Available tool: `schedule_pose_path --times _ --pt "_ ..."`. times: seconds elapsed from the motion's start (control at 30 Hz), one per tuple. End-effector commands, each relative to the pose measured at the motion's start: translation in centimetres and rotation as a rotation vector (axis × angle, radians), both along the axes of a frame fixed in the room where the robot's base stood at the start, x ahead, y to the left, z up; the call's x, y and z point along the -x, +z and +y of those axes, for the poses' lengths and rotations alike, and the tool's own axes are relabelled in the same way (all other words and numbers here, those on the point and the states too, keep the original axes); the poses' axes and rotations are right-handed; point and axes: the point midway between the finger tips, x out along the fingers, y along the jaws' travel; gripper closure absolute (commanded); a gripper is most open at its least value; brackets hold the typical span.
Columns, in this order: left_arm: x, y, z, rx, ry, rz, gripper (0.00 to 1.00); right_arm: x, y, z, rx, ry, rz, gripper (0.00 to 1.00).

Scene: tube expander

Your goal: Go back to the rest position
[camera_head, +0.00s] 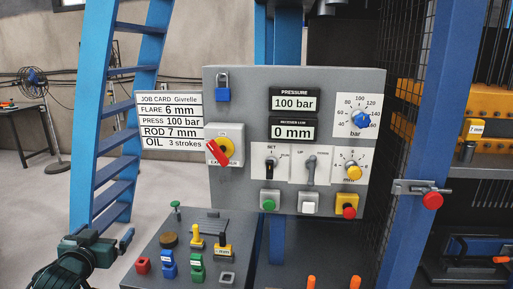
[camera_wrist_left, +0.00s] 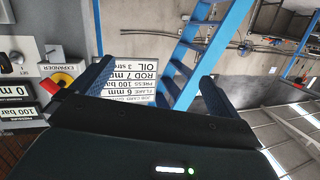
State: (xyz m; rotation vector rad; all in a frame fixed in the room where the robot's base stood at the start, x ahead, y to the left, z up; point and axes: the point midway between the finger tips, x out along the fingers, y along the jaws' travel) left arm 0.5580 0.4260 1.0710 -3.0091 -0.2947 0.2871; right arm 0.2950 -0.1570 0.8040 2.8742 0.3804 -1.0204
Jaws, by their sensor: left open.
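My left gripper (camera_head: 103,238) is at the lower left of the head view, beside the tool table and below the blue ladder. In the left wrist view its two dark fingers (camera_wrist_left: 152,82) stand wide apart with nothing between them, so it is open and empty. It is clear of the grey control panel (camera_head: 240,110), which reads 100 bar and 0 mm. The white job card (camera_head: 170,112) at the panel's left lists flare 6 mm, press 100 bar, rod 7 mm and oil 3 strokes. My right gripper is not in view.
A grey table (camera_head: 150,270) holds red, blue, green and yellow small parts just right of my left gripper. A blue ladder (camera_head: 112,130) stands behind it. A blue post (camera_head: 415,140) with a red-knobbed latch (camera_head: 431,200) is at the right. Open floor (camera_head: 40,215) lies at the left.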

Motion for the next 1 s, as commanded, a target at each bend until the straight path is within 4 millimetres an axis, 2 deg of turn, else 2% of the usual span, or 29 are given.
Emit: schedule_pose_path --times 0.03,0.1,0.17,0.2,0.3,0.4,0.5,0.7,0.73,1.0 --pt "1.7 -3.9 -1.6 -0.043 -0.046 0.077 0.0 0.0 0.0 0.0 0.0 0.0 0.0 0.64" --pt "4.1 -8.3 -3.7 -0.1 -0.111 0.164 0.0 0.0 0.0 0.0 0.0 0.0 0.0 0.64" --pt "6.5 -11.8 -5.4 -0.144 -0.17 0.234 0.0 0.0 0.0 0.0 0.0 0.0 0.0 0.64" --pt "8.2 -14.0 -6.6 -0.169 -0.209 0.279 0.0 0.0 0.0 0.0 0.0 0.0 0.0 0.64" --pt "12.6 -18.5 -9.1 -0.218 -0.302 0.374 0.0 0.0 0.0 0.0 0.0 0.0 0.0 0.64" --pt "16.5 -21.7 -11.2 -0.251 -0.383 0.444 0.0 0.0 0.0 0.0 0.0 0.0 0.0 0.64" --pt "20.1 -24.1 -12.9 -0.274 -0.451 0.502 0.0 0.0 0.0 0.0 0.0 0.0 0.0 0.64" --pt "27.0 -27.4 -16.0 -0.299 -0.576 0.597 0.0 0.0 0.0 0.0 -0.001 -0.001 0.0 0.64" --pt "27.5 -27.6 -16.5 -0.29 -0.582 0.598 0.0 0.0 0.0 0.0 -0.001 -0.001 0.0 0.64" --pt "26.9 -27.4 -22.8 -0.041 -0.473 0.542 0.0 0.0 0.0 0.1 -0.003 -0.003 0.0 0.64"
